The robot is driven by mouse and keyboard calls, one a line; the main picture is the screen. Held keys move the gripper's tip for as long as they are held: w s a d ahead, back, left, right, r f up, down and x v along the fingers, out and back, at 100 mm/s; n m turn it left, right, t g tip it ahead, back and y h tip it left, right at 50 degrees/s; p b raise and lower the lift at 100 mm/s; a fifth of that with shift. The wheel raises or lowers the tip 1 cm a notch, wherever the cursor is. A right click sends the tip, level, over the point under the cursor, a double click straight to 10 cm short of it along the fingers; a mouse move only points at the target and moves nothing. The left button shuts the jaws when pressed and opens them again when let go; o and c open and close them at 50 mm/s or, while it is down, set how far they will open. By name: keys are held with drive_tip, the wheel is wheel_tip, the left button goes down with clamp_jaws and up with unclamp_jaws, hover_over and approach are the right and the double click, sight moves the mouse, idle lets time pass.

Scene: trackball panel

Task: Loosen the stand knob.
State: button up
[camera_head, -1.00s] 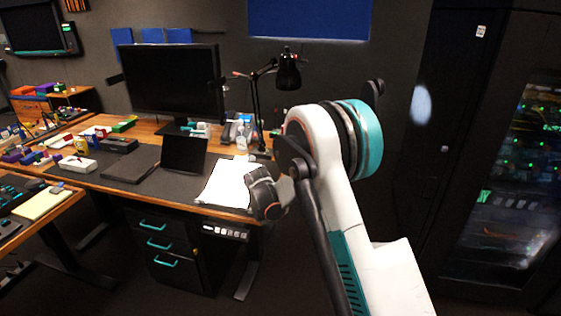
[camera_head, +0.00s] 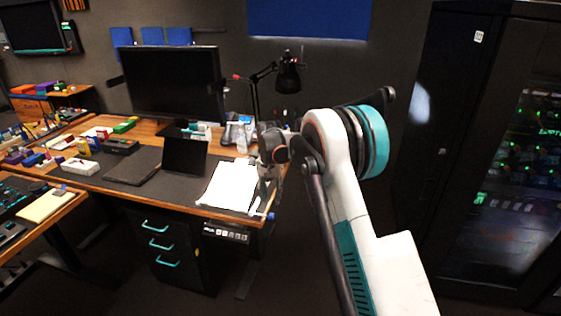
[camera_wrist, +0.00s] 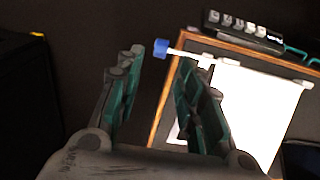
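A blue knob (camera_wrist: 161,48) on a white shaft sticks out past the wooden desk edge in the wrist view. It also shows as a small blue spot at the desk's front right corner in the head view (camera_head: 271,216). I cannot tell for certain that it is the stand knob. My gripper (camera_wrist: 160,68) is open and empty, with its teal-lined fingers apart. In the wrist view the knob appears between the fingertips, a little beyond them. In the head view my gripper (camera_head: 264,196) points down over the desk's right front corner, and its fingers are hard to make out.
A white sheet (camera_head: 230,186) lies on the desk near the knob. A black strip with several light buttons (camera_head: 225,233) is under the desk's front edge. A desk lamp (camera_head: 287,75) and monitor (camera_head: 172,82) stand behind. A dark cabinet (camera_head: 440,120) is at right.

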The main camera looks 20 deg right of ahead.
drive_tip(key=s+r+n+t, duration=0.1)
drive_tip(key=s+r, duration=0.4)
drive_tip(key=r, duration=0.4)
drive_tip(key=s+r+n+t, duration=0.1)
drive_tip(key=s+r, duration=0.5)
drive_tip(key=r, duration=0.4)
drive_tip(key=shift+s+d, duration=0.25)
drive_tip(key=shift+s, duration=0.05)
